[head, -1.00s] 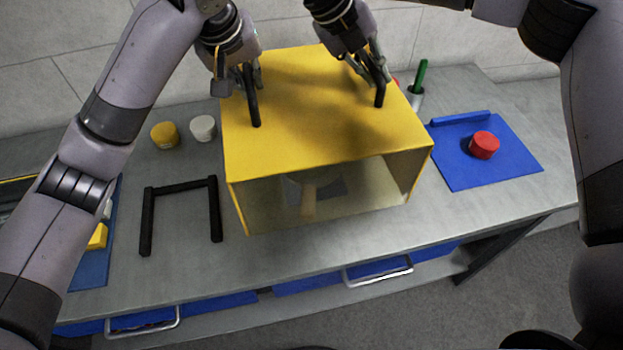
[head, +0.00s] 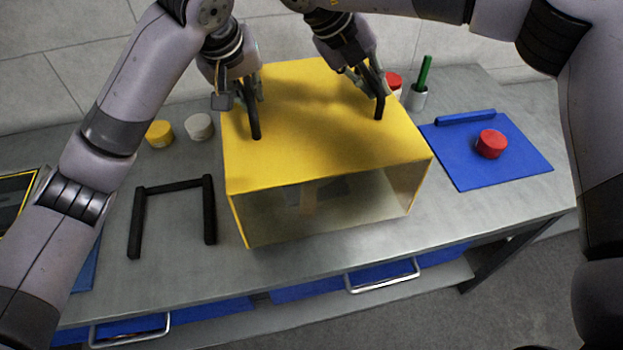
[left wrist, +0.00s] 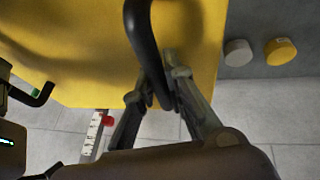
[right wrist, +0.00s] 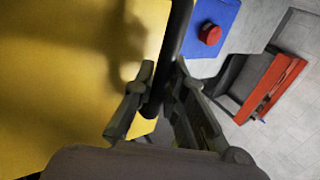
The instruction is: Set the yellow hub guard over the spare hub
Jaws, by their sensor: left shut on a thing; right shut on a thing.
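The yellow hub guard (head: 310,120) is a box with two black handles on top and an open or clear front, in the middle of the bench in the head view. My left gripper (head: 250,92) is shut on its left handle (head: 255,122); the left wrist view shows the fingers on that black bar (left wrist: 142,35). My right gripper (head: 372,85) is shut on its right handle (head: 380,104), also in the right wrist view (right wrist: 160,85). A dim tan and grey shape shows inside the guard; I cannot tell whether it is the spare hub, or whether the guard touches the bench.
A black U-shaped frame (head: 208,210) lies left of the guard. A yellow-lidded pot (head: 159,134) and white pot (head: 199,126) stand behind it. At right are a blue mat (head: 475,172) with a red round piece (head: 491,144) and a cup (head: 417,97) with a green stick.

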